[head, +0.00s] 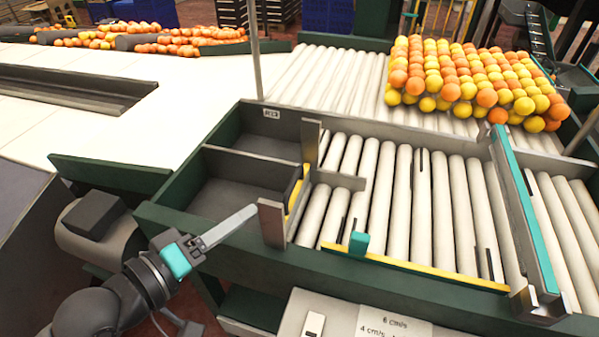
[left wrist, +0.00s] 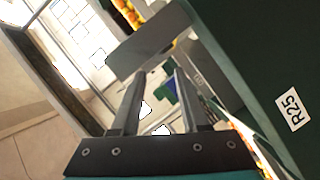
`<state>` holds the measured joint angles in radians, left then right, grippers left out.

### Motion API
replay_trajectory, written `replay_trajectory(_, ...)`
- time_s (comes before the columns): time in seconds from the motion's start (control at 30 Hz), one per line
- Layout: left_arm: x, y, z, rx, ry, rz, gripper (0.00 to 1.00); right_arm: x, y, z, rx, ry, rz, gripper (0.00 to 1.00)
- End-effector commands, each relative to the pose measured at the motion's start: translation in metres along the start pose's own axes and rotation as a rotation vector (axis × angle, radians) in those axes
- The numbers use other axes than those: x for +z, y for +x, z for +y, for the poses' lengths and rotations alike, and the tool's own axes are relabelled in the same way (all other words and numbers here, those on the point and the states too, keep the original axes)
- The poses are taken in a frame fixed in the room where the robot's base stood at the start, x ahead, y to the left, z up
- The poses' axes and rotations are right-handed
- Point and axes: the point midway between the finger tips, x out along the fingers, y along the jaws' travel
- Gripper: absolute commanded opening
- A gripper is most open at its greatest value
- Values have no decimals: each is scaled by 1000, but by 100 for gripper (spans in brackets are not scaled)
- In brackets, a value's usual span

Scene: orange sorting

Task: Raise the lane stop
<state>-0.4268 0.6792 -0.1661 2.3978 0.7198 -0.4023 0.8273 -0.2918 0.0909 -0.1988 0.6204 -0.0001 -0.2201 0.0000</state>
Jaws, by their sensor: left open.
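A low yellow-topped bar (head: 420,268) with an upright teal tab (head: 358,243) runs along the front edge of the roller lane (head: 400,205). A long teal-topped bar (head: 525,210) crosses the rollers at the right. I cannot tell for certain which of these is the lane stop. My left gripper (head: 250,211) is left of the lane, its fingers pointing at a grey-brown upright plate (head: 272,222). The left wrist view shows the gripper's fingers (left wrist: 160,75) apart with nothing between them, and a grey plate (left wrist: 148,42) beyond the tips. My right gripper is not in view.
Two empty dark compartments (head: 235,168) adjoin the lane on the left. Many oranges and yellow fruits (head: 470,80) are piled on the rollers behind. A thin metal pole (head: 255,50) stands at the back.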

Motion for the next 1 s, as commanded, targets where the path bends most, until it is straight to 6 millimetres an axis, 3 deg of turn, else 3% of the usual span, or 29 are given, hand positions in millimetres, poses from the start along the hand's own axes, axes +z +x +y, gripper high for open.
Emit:
replay_trajectory(0.33,-1,40,0,2,0,4,45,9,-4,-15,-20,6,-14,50)
replay_trajectory(0.8,0,116,0,0,1,1,45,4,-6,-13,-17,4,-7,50)
replay_trajectory(1.0,0,139,-1,-1,2,1,45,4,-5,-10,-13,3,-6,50)
